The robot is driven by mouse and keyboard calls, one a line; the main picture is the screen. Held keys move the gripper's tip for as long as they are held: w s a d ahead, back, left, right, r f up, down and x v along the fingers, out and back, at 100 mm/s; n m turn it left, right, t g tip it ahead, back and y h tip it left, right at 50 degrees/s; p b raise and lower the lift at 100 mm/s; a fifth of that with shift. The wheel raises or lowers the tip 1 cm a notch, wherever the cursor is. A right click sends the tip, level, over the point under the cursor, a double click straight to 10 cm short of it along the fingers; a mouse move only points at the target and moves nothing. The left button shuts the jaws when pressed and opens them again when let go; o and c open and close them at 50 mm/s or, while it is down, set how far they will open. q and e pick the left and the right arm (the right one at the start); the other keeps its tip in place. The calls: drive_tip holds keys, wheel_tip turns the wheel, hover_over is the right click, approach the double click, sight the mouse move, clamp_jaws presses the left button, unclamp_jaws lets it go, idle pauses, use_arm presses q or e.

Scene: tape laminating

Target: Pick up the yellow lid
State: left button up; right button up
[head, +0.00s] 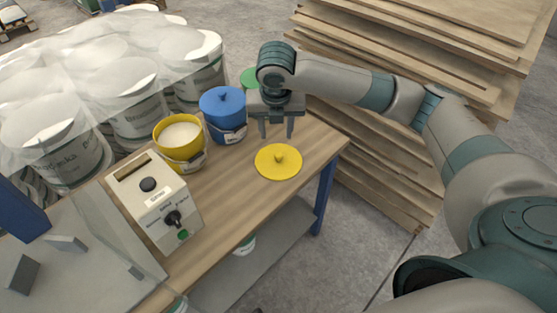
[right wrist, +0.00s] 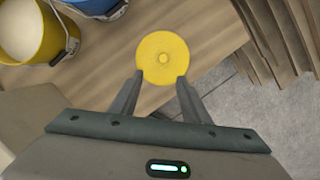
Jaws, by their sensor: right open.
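The yellow lid (head: 278,163) is a flat round disc with a small knob, lying on the wooden table near its right end. My right gripper (head: 276,134) is open and empty, above the table and just behind the lid in the head view. In the right wrist view, the lid (right wrist: 163,58) shows beyond the fingertips of my right gripper (right wrist: 159,74), roughly centred between them. The fingertips overlap the lid's near edge in that picture; I cannot tell the height between them. My left gripper is not in view.
A yellow bucket (head: 190,152) with white contents and a blue lidded bucket (head: 228,130) stand left of the lid. A green lid (head: 249,76) shows behind my right gripper. A control box (head: 150,208) sits on the table's left part. Stacked boards (head: 390,150) stand to the right.

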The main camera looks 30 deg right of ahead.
hover_over(279, 155)
drive_tip(key=s+a, duration=0.2)
drive_tip(key=x, duration=0.2)
drive_tip(key=s+x, duration=0.1)
drive_tip(key=x, duration=0.5)
drive_tip(key=shift+s+a+f+p, duration=0.2)
drive_tip(key=shift+s+a+p, duration=0.05)
drive_tip(key=shift+a+p, duration=0.15)
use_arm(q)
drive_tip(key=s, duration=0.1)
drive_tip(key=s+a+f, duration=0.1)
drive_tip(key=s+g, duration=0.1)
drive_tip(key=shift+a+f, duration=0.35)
use_arm(e)
drive_tip(key=shift+w+f, duration=0.1)
drive_tip(key=shift+f, duration=0.25)
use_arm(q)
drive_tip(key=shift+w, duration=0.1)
use_arm(e)
drive_tip(key=shift+d, duration=0.1)
